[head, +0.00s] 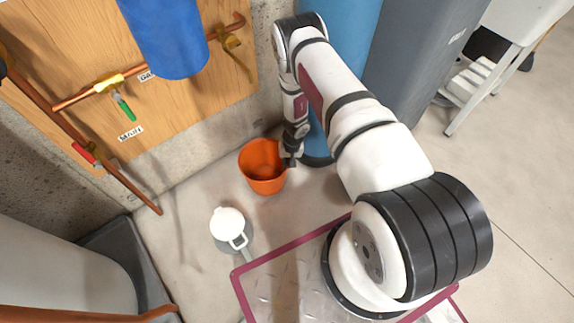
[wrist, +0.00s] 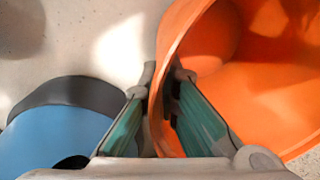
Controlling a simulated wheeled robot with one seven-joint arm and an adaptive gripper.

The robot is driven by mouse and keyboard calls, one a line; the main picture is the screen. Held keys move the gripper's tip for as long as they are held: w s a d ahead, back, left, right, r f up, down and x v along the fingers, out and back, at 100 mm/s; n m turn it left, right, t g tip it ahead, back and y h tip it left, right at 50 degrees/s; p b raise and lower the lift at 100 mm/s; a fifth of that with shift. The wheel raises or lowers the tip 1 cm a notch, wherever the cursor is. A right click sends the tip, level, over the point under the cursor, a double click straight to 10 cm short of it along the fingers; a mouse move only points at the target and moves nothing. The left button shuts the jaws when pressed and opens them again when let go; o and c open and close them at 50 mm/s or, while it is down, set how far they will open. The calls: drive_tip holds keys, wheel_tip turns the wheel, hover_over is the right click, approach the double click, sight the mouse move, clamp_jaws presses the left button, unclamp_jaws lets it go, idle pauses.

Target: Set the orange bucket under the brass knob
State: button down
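The orange bucket (head: 262,178) is by the foot of the wall in the head view, its open mouth up; I cannot tell whether its base touches the floor. It fills the right of the wrist view (wrist: 265,95). My gripper (head: 289,160) is at the bucket's right rim. In the wrist view my gripper (wrist: 165,80) has one finger inside and one outside the bucket wall, closed on it. A brass tap (head: 230,40) is on a copper pipe at the upper right of the wooden board, above and left of the bucket; its knob is hard to make out.
A brass valve with a green lever (head: 122,106) and a red-handled valve (head: 84,153) are on pipes further left. A blue cylinder (head: 345,30) stands behind my arm.

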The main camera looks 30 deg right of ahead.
drive_tip(key=c, duration=1.8)
unclamp_jaws()
wheel_tip(320, 180, up, 12)
drive_tip(key=d+p, duration=0.1)
drive_tip(key=p, duration=0.3)
drive_tip(key=shift+s+d+p, duration=0.2)
drive_tip(key=shift+s+p, duration=0.05)
drive_tip(key=shift+p, duration=0.05)
drive_tip(key=shift+s, duration=0.1)
